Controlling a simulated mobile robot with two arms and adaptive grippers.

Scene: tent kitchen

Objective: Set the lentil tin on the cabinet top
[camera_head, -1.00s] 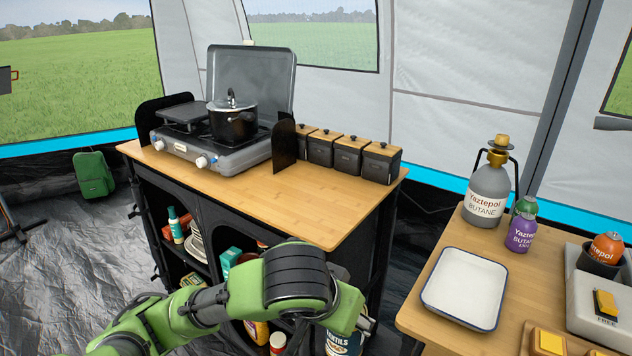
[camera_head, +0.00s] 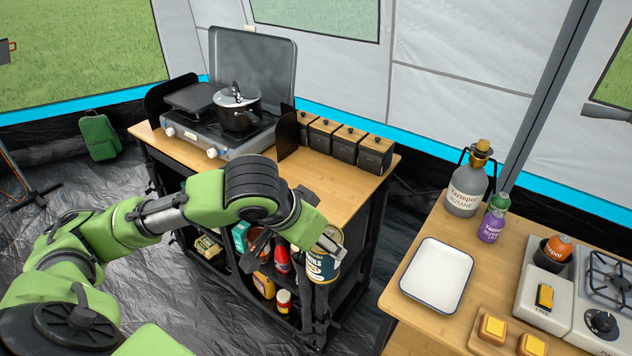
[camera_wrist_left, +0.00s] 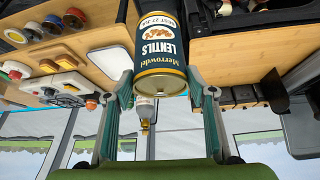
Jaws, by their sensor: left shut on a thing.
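The lentil tin (camera_head: 322,264) is dark blue with a gold rim and a cream label. In the head view it is in front of the cabinet's right front edge, partly behind my left gripper (camera_head: 328,240). In the left wrist view the tin (camera_wrist_left: 160,45) appears upside down, with "LENTILS" readable, between the fingers of my left gripper (camera_wrist_left: 160,84), which is shut on it. The cabinet top (camera_head: 336,190) is a light wooden surface; it also shows at right in the left wrist view (camera_wrist_left: 235,65). My right gripper is not in view.
A stove (camera_head: 222,128) with a black pot (camera_head: 238,112) stands at the cabinet's left. Several black canisters (camera_head: 344,146) line its back edge. The front right part is bare. A table (camera_head: 400,318) with a white tray (camera_head: 438,275) stands to the right.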

